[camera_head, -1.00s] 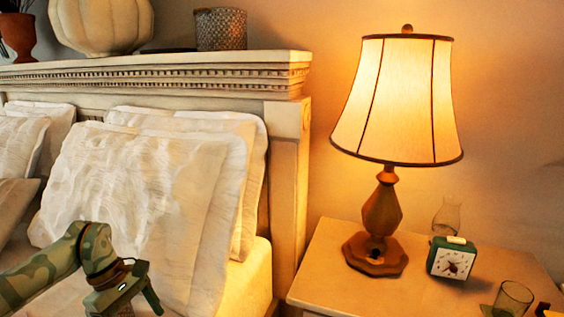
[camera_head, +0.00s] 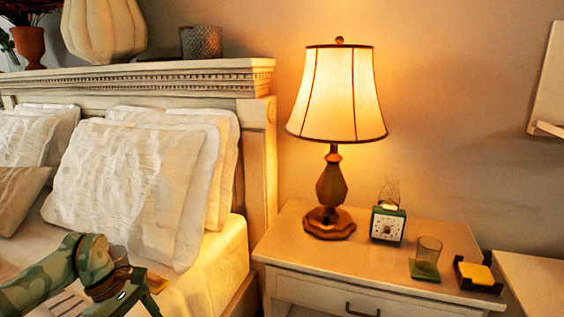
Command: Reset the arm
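My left arm comes in from the lower left of the head view, in front of the bed. Its wrist and part of the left gripper (camera_head: 138,295) show at the bottom edge, low over the bed's edge. The fingertips are cut off or hidden, so I cannot tell whether it is open or shut. A clear rounded thing (camera_head: 118,256) and a small orange patch (camera_head: 156,282) show just behind the wrist. My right gripper is not in view.
The bed (camera_head: 212,262) has several white pillows (camera_head: 130,185). The nightstand (camera_head: 340,268) holds a lit lamp (camera_head: 335,95), a green clock (camera_head: 387,224), a glass (camera_head: 428,250) on a green coaster, and a dark holder with a yellow block (camera_head: 476,273). Another pale surface (camera_head: 530,283) stands at right.

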